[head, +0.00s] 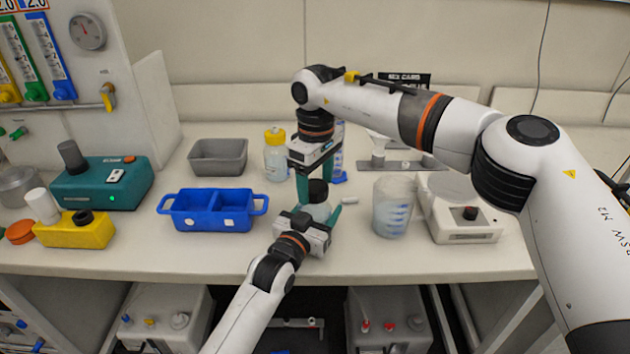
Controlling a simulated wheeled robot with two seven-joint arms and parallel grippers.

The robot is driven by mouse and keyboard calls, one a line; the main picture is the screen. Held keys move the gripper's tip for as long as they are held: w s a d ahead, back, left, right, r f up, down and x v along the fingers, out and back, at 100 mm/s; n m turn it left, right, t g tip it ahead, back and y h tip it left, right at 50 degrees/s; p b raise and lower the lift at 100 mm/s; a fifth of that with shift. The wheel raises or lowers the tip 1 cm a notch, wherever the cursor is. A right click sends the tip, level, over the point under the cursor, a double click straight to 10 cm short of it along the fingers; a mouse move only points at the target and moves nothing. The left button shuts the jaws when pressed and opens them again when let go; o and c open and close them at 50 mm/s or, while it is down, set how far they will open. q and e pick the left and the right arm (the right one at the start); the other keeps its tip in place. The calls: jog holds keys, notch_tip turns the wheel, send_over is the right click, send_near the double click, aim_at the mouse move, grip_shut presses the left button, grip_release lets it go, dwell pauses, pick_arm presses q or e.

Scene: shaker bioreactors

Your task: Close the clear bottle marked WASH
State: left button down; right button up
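A clear bottle (317,212) stands upright near the front of the bench; no lettering on it can be read from here. My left gripper (319,214) reaches it from the front, its green right finger along the bottle's right side; it looks shut on the bottle, and its other finger is mostly hidden. A black cap (318,191) is directly over the bottle's mouth, whose neck is hidden. My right gripper (315,188) points down from above with its green fingers on both sides of the cap and looks shut on it. I cannot tell whether cap and neck touch.
A yellow-capped bottle (275,160) stands behind to the left, near a grey tray (218,150) and a blue two-part bin (212,226). A beaker (393,208) and a white device (462,225) stand to the right. Bare bench lies in front of the blue bin.

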jog(key=shift+s+r, duration=0.1)
jog(key=shift+r, duration=2.1)
jog(key=shift+c, duration=0.4)
